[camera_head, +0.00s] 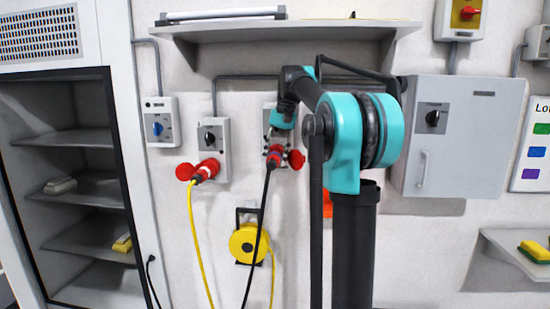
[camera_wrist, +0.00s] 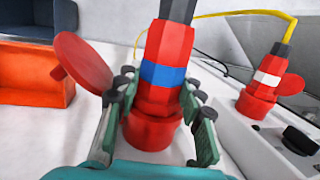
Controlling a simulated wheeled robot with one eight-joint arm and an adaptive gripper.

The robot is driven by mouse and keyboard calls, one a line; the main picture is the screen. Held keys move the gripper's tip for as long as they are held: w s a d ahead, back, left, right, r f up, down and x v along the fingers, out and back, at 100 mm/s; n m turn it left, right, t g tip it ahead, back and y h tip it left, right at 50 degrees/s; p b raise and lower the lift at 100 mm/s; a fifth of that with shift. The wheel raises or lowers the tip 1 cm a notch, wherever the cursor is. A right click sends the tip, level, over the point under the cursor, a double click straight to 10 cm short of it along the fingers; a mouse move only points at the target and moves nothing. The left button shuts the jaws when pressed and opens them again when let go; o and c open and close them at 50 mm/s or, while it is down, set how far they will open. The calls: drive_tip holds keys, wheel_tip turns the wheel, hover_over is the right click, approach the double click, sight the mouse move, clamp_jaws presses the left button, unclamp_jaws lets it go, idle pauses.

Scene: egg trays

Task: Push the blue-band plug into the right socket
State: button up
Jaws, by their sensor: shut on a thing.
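The blue-band plug (camera_wrist: 163,76) is red with a blue ring and a dark cable; in the head view it (camera_head: 274,157) shows at the right socket box. My gripper (camera_wrist: 160,85) is shut on it, a finger on each side. The plug's lower end meets the right socket (camera_wrist: 150,133), a red round collar, and looks in line with it. How deep it sits cannot be told. The socket's round red lid (camera_wrist: 82,63) stands open beside it. In the head view my gripper (camera_head: 281,122) is at the right socket box, its fingers partly hidden.
A white-band plug (camera_wrist: 271,68) with a yellow cable sits in the neighbouring socket (camera_head: 205,173). A dark knob (camera_wrist: 300,140) is close by. A shelf (camera_head: 290,29) is above, a yellow cable reel (camera_head: 246,244) below, and a grey cabinet (camera_head: 455,150) to the right.

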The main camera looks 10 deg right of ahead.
idle(0.4)
drive_tip(key=o, duration=0.8)
drive_tip(key=shift+o, duration=0.2)
drive_tip(key=shift+r, duration=0.1)
